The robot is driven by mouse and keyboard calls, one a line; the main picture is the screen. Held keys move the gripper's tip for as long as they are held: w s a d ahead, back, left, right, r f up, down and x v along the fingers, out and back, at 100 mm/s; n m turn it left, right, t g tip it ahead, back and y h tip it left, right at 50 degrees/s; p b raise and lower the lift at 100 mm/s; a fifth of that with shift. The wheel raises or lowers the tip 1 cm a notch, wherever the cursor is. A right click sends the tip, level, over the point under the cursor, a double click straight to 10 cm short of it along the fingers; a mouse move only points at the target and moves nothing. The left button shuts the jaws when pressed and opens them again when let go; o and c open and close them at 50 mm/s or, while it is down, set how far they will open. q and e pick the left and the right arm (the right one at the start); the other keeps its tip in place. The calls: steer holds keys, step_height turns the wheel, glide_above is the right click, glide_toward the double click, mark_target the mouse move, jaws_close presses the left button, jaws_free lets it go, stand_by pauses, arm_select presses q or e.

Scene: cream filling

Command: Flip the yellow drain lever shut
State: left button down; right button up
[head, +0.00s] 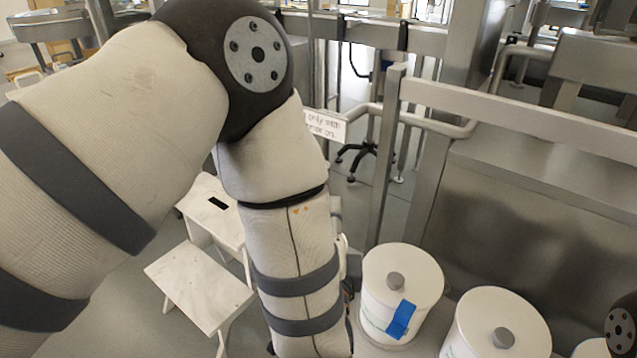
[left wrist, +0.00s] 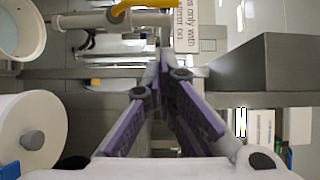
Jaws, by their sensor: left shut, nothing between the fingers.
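The yellow drain lever (left wrist: 145,4) shows at the top edge of the left wrist view, partly cut off, just above a grey pipe (left wrist: 105,19). In the head view I cannot see it; my left arm covers much of that area. My left gripper (left wrist: 165,62) has purple-sided fingers with their tips together. It is shut and empty, and its tips appear below the lever in the left wrist view, apart from it. In the head view the gripper's fingers are out of sight. My right gripper is not in view.
White lidded buckets (head: 402,283) stand at the lower right, one with blue tape. A white step stool (head: 198,287) is left of my forearm. A printed sign (head: 325,125) hangs near steel posts, and a steel tank (head: 530,220) fills the right.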

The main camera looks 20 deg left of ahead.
arm_select(q)
steer(key=a+x, duration=0.2)
steer(key=x, duration=1)
steer(key=shift+s+a+b, duration=0.35)
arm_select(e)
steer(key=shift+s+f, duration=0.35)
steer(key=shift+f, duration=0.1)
